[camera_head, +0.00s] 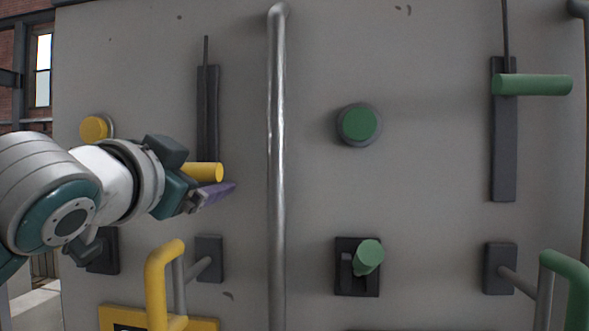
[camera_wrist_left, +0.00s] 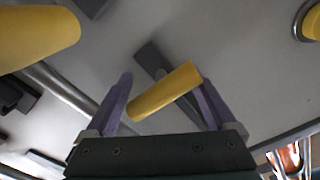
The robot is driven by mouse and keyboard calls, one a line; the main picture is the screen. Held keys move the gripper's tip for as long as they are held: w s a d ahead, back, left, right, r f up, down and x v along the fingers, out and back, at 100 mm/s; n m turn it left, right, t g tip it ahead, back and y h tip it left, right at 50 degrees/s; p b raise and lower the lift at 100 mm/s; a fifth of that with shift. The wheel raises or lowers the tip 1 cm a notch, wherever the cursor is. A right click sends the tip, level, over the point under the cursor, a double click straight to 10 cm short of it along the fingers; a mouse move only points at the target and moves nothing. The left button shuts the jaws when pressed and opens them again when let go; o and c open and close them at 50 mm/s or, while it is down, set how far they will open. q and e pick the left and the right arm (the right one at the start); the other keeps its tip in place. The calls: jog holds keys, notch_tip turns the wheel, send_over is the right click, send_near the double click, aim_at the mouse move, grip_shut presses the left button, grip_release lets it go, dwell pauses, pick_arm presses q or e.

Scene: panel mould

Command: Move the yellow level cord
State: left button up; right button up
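A yellow cylindrical handle (camera_head: 207,172) sticks out from a dark vertical slot plate (camera_head: 207,110) on the left half of the grey panel. It is partly hidden by my left gripper (camera_head: 222,183), which comes in from the left beside it. In the left wrist view the yellow handle (camera_wrist_left: 165,91) lies slantwise between the two purple fingers of my left gripper (camera_wrist_left: 165,98). The fingers are spread apart, and one end of the handle appears close to the right finger; I cannot tell whether they touch. No separate cord is clear. My right gripper is not in view.
A vertical metal bar (camera_head: 277,160) stands right of the slot. A yellow button (camera_head: 95,129) and yellow lever (camera_head: 160,275) are nearby. Green controls occupy the right half: a button (camera_head: 359,125), a slider handle (camera_head: 533,85), a switch (camera_head: 368,257) and a lever (camera_head: 571,275).

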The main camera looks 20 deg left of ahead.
pick_arm(q)
jog(key=shift+o, duration=1)
jog(key=shift+a+f, duration=0.1)
jog(key=shift+f, duration=0.25)
jog(key=b+v, duration=0.2)
jog(key=v, duration=0.3)
jog(key=shift+s+r, duration=0.15)
jog(key=shift+s, duration=0.15)
jog(key=p+v, duration=0.2)
jog(key=p, duration=0.1)
jog(key=p+v, duration=0.1)
jog(key=p, duration=0.1)
jog(key=shift+s+d+r, duration=0.2)
jog(key=shift+r, duration=0.05)
jog(key=shift+s+d+f+p, duration=0.1)
jog(key=shift+s+p, duration=0.25)
jog(key=shift+f, duration=0.1)
